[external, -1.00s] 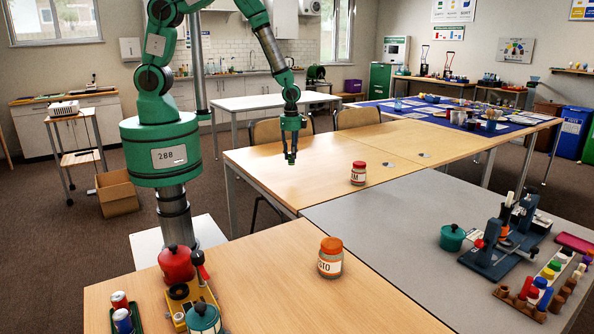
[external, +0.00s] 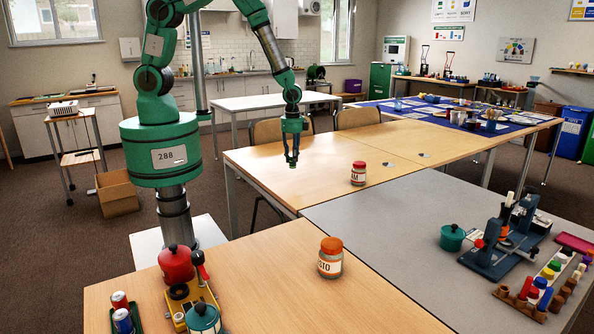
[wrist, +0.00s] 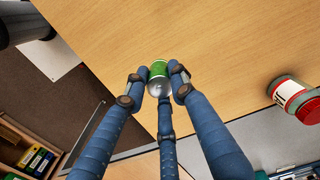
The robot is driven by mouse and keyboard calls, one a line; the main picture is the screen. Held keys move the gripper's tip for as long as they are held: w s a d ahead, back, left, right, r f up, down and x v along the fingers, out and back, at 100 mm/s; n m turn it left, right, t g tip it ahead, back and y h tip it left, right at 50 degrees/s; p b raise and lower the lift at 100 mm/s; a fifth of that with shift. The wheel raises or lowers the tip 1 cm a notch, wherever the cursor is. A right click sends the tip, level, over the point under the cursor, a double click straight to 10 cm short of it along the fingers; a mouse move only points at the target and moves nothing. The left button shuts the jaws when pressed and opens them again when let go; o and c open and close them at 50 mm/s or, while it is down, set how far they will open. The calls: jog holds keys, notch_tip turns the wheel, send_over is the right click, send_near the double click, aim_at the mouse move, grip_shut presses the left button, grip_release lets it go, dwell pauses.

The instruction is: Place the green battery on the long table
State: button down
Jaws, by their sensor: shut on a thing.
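The green battery (wrist: 157,70), a short green cylinder with a silver end, is between the fingers of my gripper (wrist: 158,84) in the wrist view. My gripper is shut on it. In the external view my gripper (external: 292,162) points down at the left part of the long light-wood table (external: 330,152). The battery is too small to make out there. The wrist view shows the wood surface (wrist: 215,50) behind the battery. I cannot tell whether the battery touches the wood.
A red-lidded jar (external: 358,174) stands on the wood to the right of my gripper. An orange-lidded jar (external: 330,258) stands on the nearer table. A grey table (external: 390,215) with a green pot (external: 452,238) adjoins. Wood around my gripper is clear.

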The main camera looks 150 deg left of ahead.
jog(key=w+d+r+m, duration=0.1)
jog(key=w+d+r, duration=0.1)
jog(key=w+d, duration=1.95)
jog(key=w+d+r, duration=0.1)
jog(key=w+d, duration=0.2)
jog(key=d, duration=0.6)
jog(key=w+d+r+m+b, duration=0.1)
jog(key=w+d, duration=0.2)
jog(key=d, duration=0.6)
jog(key=w+d+r, duration=0.1)
jog(key=w+d, duration=0.3)
jog(key=d, duration=0.5)
jog(key=shift+d+m+b, duration=0.3)
jog(key=shift+b, duration=0.05)
jog(key=shift+a, duration=0.15)
